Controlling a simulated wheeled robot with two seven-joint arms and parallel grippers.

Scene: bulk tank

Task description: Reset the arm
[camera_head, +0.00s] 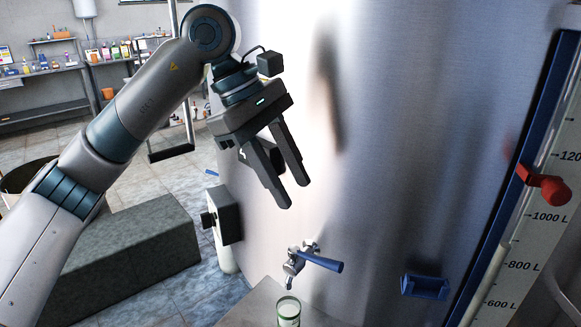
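My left arm reaches in from the left. My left gripper (295,195) hangs in the air in front of the tall steel tank (400,130), fingers pointing down and to the right. Its two fingers are apart, with nothing visible held between them. Below it, a tap with a blue lever (320,262) sticks out from the tank, apart from the gripper. A small open container with a green rim and pale contents (289,310) stands under the tap's spout. My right gripper is not in view.
A graduated scale (535,240) with a red marker (545,185) runs up the right side. A blue bracket (425,287) and a grey box (228,215) are on the tank. A dark block (140,255) stands left, with shelves (45,85) behind.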

